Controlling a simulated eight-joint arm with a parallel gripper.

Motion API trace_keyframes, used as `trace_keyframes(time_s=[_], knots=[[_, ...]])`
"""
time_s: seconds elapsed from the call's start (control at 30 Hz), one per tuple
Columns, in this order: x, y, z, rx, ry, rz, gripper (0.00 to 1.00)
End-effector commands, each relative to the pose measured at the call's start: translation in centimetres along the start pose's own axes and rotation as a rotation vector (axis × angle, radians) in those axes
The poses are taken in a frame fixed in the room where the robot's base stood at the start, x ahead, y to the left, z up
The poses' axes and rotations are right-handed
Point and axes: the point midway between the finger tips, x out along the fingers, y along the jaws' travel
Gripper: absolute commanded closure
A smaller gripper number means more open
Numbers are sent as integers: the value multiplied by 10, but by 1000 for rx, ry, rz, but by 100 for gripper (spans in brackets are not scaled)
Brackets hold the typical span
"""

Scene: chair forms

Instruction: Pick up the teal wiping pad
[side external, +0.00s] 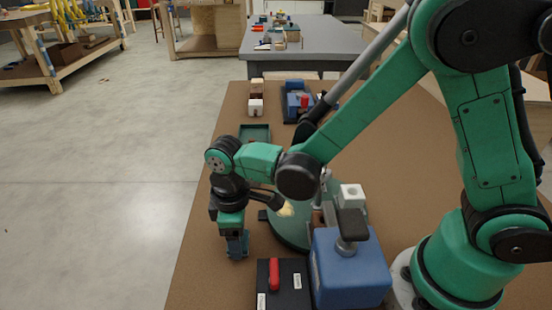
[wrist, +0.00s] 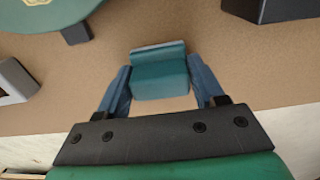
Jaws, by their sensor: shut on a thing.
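The teal wiping pad (wrist: 160,75) is a small block with a paler grey strip along its far edge. In the wrist view it sits between the two blue fingers of my gripper (wrist: 162,88), which are shut on its sides. In the side external view my gripper (side external: 237,250) points down, low over the brown table near its left edge. I cannot make out the pad there, and I cannot tell whether it touches the table.
A teal round base (side external: 285,236) stands right of my gripper. A blue box with a black knob (side external: 348,275) and a black box with a red handle (side external: 270,288) are near the front. A teal tray (side external: 255,132) lies farther back. The table's left edge is close.

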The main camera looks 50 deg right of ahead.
Motion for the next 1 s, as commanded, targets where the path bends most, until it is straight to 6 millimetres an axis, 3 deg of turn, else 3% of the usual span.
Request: trace_keyframes(time_s=[0.27,0.7,1.0], knots=[[-30,0,1,0,0,0,89],[-143,0,1,0,0,0,89],[-188,0,0,0,-1,-1,89]])
